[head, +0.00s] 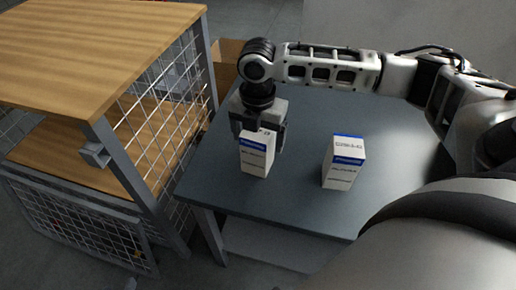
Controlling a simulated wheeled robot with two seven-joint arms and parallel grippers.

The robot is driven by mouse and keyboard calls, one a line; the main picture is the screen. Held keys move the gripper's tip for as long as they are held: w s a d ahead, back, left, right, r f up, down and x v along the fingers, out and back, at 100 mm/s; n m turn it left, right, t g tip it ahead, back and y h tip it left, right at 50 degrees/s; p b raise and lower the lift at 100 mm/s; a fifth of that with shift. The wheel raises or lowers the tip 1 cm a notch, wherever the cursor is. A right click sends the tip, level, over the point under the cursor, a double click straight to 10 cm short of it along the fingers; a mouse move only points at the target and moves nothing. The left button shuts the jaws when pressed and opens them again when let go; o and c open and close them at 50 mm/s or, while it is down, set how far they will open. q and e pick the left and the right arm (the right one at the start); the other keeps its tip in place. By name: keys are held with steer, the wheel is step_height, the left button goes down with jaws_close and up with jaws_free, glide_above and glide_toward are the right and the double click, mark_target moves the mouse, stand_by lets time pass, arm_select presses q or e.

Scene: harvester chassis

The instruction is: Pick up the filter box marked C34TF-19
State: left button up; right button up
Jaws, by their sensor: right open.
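Two small white filter boxes with blue bands stand upright on the dark table. The left box (256,160) is under my right gripper (260,134), which points down with its jaws open. The fingers appear to be on either side of this box's upper part; I cannot tell whether they touch it. Its top is partly hidden by the gripper. The right box (343,166) stands apart, with nothing over it. It has print on its top and front, too small to read surely. I cannot tell which box is marked C34TF-19. My left gripper is not in view.
The dark table (302,204) has free room between and around the boxes. A wooden-topped shelf cart (90,45) with wire mesh sides stands close at the table's left. A brown cardboard box (226,62) is behind the table, on the left.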

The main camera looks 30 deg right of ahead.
step_height(320, 180, down, 3)
steer(key=shift+r, duration=0.3)
steer(key=c, duration=1.4)
